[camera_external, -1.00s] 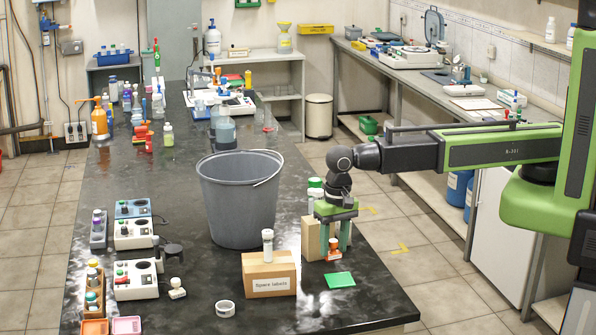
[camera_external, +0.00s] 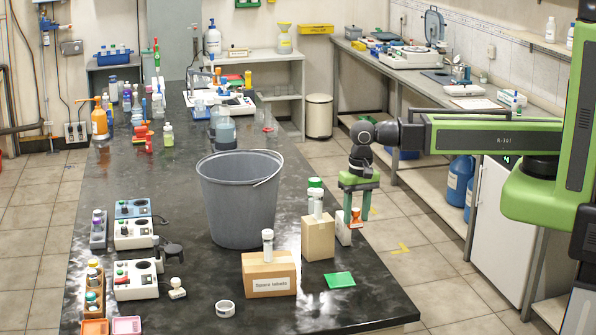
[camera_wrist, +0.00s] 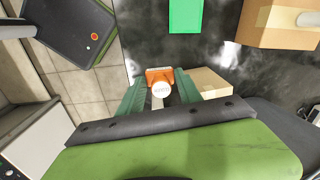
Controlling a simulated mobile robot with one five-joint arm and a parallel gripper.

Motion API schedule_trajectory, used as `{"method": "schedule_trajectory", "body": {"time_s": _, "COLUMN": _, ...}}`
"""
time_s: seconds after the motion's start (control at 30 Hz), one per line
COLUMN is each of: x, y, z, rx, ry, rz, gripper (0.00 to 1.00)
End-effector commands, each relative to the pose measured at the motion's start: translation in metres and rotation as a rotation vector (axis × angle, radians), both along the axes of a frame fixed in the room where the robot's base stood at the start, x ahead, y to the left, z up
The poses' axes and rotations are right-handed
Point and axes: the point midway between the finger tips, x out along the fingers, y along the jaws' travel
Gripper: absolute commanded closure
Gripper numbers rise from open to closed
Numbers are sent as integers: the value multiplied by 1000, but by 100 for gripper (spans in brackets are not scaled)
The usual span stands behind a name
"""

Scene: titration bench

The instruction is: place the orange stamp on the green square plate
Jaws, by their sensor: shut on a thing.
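The orange stamp (camera_external: 356,215) has an orange base and a white handle. My gripper (camera_external: 358,205) is shut on it and holds it raised near the right edge of the black bench. In the wrist view the stamp (camera_wrist: 160,76) sits between the two green fingers of my gripper (camera_wrist: 163,88), its white knob facing the camera. The green square plate (camera_external: 339,280) lies flat on the bench, below the gripper in the outside picture and apart from the stamp. The plate also shows at the top of the wrist view (camera_wrist: 186,14), and nothing is seen on it.
A cardboard box (camera_external: 318,240) with white-topped items and a white block (camera_external: 343,230) stand close to my gripper. A labelled box (camera_external: 268,279) is left of the plate. A large grey bucket (camera_external: 238,200) stands behind. The bench right of the plate is clear.

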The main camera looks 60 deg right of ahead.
Motion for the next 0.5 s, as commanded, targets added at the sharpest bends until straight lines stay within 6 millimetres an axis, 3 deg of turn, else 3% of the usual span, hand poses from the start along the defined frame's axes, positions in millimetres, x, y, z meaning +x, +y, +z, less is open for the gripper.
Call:
{"method": "schedule_trajectory", "body": {"time_s": 0.17, "x": 1, "y": 10, "z": -10, "rx": 0, "ry": 0, "rz": 0, "gripper": 99}}
{"method": "schedule_trajectory", "body": {"time_s": 0.5, "x": -9, "y": 95, "z": -64, "rx": 0, "ry": 0, "rz": 2, "gripper": 99}}
